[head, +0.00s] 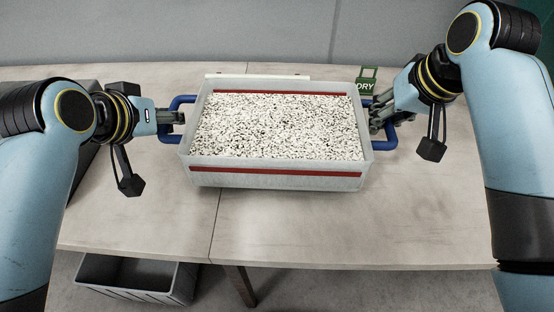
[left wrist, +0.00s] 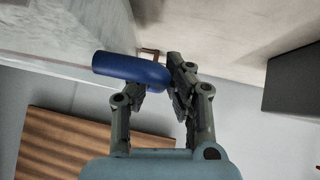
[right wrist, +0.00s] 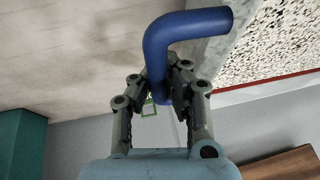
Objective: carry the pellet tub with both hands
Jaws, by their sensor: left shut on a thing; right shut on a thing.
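The pellet tub (head: 275,180) is a translucent bin with red stripes, filled with white and dark pellets (head: 280,125). It sits over the middle of the table; I cannot tell whether it touches the top. It has a blue handle at each side. My left gripper (head: 178,118) is shut on the left blue handle (head: 168,138), which also shows between the fingers in the left wrist view (left wrist: 130,69). My right gripper (head: 382,115) is shut on the right blue handle (head: 384,146), which also shows in the right wrist view (right wrist: 158,55).
The pale table (head: 270,230) has clear room in front of the tub. A green sign reading "DRY" (head: 367,80) stands behind its right corner. A white strip (head: 258,76) lies behind the tub. A grey crate (head: 135,278) is on the floor below the front left edge.

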